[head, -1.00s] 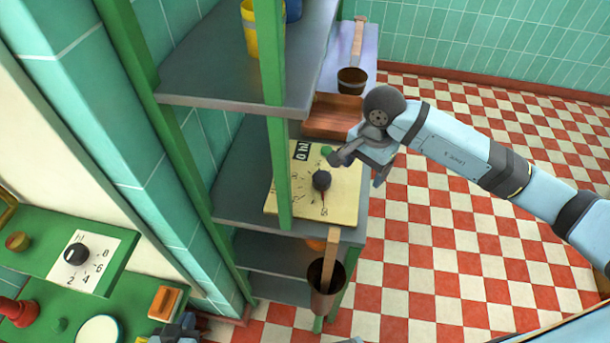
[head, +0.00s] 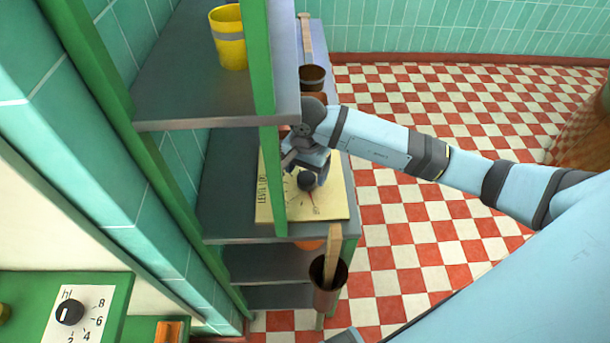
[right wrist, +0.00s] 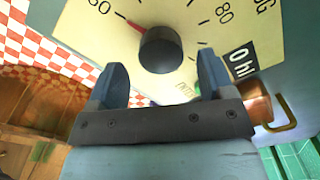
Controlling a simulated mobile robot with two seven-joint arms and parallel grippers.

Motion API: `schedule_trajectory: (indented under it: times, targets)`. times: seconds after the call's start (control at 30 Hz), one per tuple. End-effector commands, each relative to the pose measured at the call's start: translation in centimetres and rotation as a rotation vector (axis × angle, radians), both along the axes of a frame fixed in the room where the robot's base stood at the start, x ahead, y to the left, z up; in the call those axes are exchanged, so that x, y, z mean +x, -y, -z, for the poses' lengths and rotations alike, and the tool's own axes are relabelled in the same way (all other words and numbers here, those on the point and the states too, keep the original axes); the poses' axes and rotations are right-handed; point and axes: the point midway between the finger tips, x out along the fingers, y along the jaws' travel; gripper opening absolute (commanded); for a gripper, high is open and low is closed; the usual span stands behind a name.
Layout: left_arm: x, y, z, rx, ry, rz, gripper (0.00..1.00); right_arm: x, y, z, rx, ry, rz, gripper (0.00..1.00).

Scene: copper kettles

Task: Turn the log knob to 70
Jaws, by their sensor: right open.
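The log knob is a black round knob (head: 307,180) with a red pointer, on a cream panel (head: 330,205) lying on the shelf. In the right wrist view the knob (right wrist: 160,50) has its red pointer toward the upper left, near a mark whose label looks like 50; an 80 shows on the other side. In the head view the right gripper (head: 308,163) partly covers the panel. My left gripper is not in view.
A green shelf post (head: 270,170) stands left of my right gripper, and an upper shelf (head: 215,105) holds a yellow mug (head: 228,40). Brown pots are behind (head: 313,78) and in front (head: 328,285). Another dial (head: 69,312) is at lower left.

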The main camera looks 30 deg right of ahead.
Motion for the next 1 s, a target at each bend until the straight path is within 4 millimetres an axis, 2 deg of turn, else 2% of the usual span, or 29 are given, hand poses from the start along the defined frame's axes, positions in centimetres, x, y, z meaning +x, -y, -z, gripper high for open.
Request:
schedule_trajectory:
  times: [0.2,0.53,0.57,0.7,0.77,1.0]
  targets:
    - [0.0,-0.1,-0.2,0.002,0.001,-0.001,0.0,0.0,0.0,2.5,0.001,-0.001,0.001,0.75]
    - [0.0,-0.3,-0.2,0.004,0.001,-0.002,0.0,0.0,0.0,2.9,0.001,0.001,0.0,0.75]
    - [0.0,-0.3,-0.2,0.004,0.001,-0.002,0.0,0.0,0.0,2.9,0.001,0.001,0.0,0.7]
    - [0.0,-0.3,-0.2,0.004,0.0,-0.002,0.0,0.0,0.0,2.9,0.001,0.001,0.0,0.38]
    - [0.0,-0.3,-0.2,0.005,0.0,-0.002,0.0,0.0,0.0,2.9,0.001,0.001,0.0,0.25]
    - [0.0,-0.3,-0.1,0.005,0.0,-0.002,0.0,0.0,0.0,2.9,0.0,0.001,0.013,0.26]
